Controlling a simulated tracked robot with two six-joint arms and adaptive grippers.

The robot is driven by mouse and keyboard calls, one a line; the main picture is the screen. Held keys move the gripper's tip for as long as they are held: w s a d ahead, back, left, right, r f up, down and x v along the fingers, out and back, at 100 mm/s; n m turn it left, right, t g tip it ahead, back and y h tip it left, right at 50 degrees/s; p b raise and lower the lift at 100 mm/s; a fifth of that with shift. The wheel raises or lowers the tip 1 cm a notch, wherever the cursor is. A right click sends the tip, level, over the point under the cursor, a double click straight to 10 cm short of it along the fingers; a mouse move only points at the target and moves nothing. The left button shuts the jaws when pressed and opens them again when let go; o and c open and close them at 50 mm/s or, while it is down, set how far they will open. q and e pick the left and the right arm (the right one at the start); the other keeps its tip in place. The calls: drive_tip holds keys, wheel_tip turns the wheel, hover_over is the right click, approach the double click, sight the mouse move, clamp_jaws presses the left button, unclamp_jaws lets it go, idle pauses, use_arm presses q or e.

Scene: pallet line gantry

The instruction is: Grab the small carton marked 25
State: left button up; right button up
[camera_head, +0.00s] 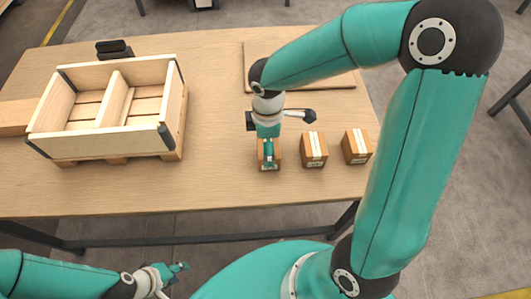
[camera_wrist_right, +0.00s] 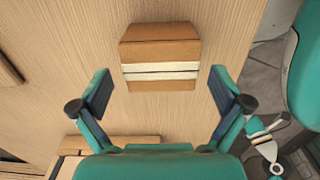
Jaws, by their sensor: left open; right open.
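Three small brown cartons with white tape stand in a row on the table in the head view: a left one (camera_head: 268,163), a middle one (camera_head: 314,150) and a right one (camera_head: 357,146). Any number on them is too small to read. My right gripper (camera_head: 268,148) points down over the left carton and partly hides it. In the right wrist view, one taped carton (camera_wrist_right: 160,50) lies ahead between the two spread, empty fingers (camera_wrist_right: 160,85), with gaps on both sides. My left gripper (camera_head: 180,272) is open and empty, low in front of the table.
A wooden crate (camera_head: 108,145) with a divider stands on the left of the table. A flat wooden board (camera_head: 325,85) lies behind the cartons. A dark object (camera_head: 113,50) sits behind the crate. The table (camera_head: 215,185) is clear between crate and cartons.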

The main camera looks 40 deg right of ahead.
sight(277, 166)
wheel_tip(277, 166, down, 5)
drive_tip(key=shift+d+r+b, duration=0.1)
drive_tip(key=shift+d+b, duration=0.05)
drive_tip(key=shift+b, duration=0.25)
drive_tip(key=shift+r, duration=0.1)
drive_tip(key=c, duration=1.4)
drive_tip(key=shift+o, duration=0.2)
